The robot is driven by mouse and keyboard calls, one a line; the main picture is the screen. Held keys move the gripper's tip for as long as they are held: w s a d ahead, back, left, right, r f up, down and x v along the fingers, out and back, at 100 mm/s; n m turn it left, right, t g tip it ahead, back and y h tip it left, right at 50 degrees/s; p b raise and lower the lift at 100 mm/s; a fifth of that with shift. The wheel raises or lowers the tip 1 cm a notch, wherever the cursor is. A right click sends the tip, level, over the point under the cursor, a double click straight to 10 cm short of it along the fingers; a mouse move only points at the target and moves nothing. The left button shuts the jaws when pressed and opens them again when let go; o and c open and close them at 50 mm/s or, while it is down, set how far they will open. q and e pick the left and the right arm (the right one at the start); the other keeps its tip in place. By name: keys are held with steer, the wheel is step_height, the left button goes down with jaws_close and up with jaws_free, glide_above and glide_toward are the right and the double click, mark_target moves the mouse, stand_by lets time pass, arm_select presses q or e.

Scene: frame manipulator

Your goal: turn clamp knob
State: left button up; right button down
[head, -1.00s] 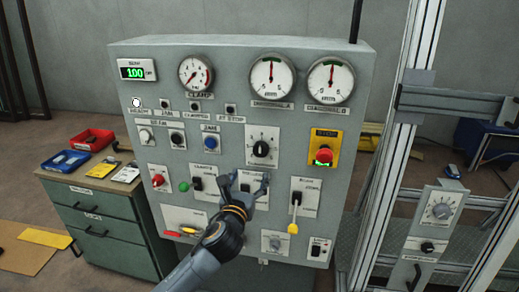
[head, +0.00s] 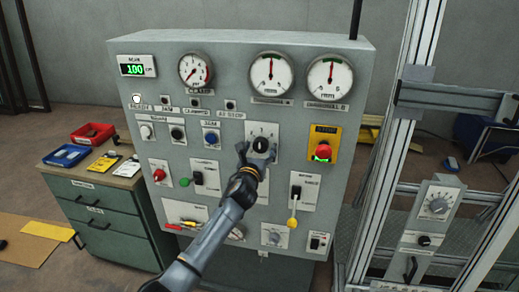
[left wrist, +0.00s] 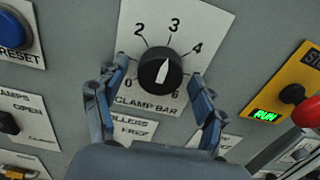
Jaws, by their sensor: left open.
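The clamp knob (head: 260,144) is a round black dial on a white plate in the middle of the grey control panel. In the left wrist view the knob (left wrist: 160,72) has a white pointer aimed close to the 3, above the label CLAMP BAR. My left gripper (head: 257,151) is at the knob's lower side in the head view and partly covers its plate. In the left wrist view its two fingers are spread, one on each side of the knob, with gaps visible. Whether the fingertips reach the panel face is unclear. My right gripper does not show.
A red stop button (head: 323,150) on a yellow plate with a green RUN light sits right of the knob. A blue reset button (head: 211,138) is to the left. A metal frame (head: 392,150) stands at the right.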

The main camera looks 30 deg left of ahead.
arm_select(q)
steer(key=c, duration=1.1)
steer(key=shift+c, duration=0.2)
steer(key=shift+n, duration=0.3)
